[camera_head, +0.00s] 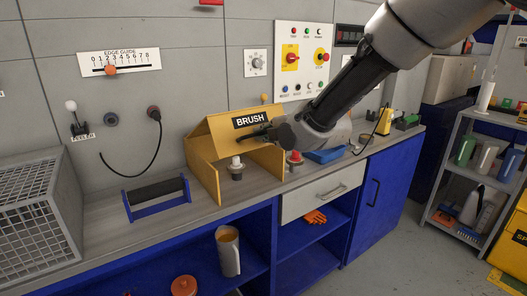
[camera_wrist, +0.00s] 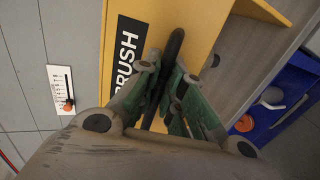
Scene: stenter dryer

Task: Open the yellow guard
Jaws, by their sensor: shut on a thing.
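A grey fitting with a white top (camera_head: 236,168) shows in that space. My gripper (camera_head: 264,132) reaches in from the right to the panel, beside the label. In the wrist view my gripper (camera_wrist: 172,80) has its green-padded fingers closed around a black curved handle (camera_wrist: 174,45) on the yellow panel (camera_wrist: 198,40). The lower part of the handle is hidden by the fingers.
A black roller on a blue stand (camera_head: 156,193) lies left of the guard, and a wire cage (camera_head: 35,225) is further left. A red-topped knob (camera_head: 294,158) and a blue tray (camera_head: 325,155) are to the right. A control panel (camera_head: 302,60) is on the wall above.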

